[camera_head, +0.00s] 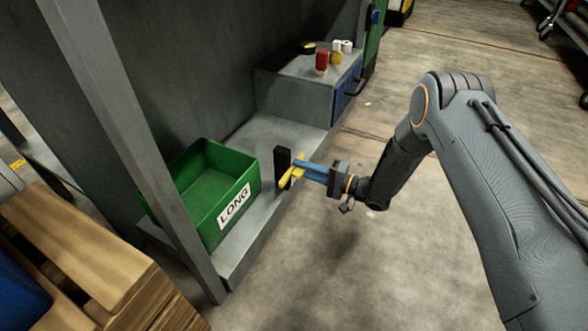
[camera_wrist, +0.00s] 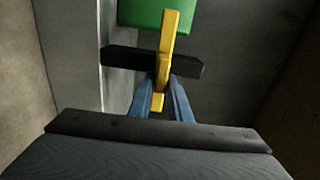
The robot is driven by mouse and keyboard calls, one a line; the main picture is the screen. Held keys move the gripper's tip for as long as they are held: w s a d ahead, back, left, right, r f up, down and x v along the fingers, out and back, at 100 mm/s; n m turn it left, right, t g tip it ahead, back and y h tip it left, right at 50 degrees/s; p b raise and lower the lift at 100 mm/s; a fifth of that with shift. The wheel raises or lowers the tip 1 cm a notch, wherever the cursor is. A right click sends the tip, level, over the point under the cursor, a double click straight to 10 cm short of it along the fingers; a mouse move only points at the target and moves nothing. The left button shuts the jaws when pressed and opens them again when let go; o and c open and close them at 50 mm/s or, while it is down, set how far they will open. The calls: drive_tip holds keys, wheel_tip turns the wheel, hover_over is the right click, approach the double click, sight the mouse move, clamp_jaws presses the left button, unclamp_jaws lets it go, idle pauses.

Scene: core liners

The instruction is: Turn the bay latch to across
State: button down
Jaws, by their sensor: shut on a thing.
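The bay latch is a yellow lever (camera_head: 286,179) on an upright black plate (camera_head: 281,158) at the front edge of the grey shelf. In the wrist view the yellow lever (camera_wrist: 166,50) lies crosswise over the black plate (camera_wrist: 190,67), roughly at a right angle to it. My gripper (camera_head: 301,168) reaches in from the right with its blue fingers at the lever. In the wrist view the blue fingers (camera_wrist: 160,92) are shut on the lever's near end, one on each side. The fingertips partly hide the lever in the head view.
A green bin (camera_head: 190,218) labelled LONG stands on the shelf just left of the latch. Small red, yellow and white items stand on a raised grey block (camera_head: 290,82) behind. A grey post (camera_head: 122,130) and wooden pallet (camera_head: 75,255) are at left. Floor below my arm is clear.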

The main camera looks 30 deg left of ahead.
drive_tip(key=shift+f, duration=0.1)
idle(0.4)
drive_tip(key=c, duration=1.8)
unclamp_jaws()
drive_tip(key=shift+o, duration=0.2)
drive_tip(key=d+p, duration=0.3)
drive_tip(key=d, duration=0.5)
drive_tip(key=shift+a, duration=0.1)
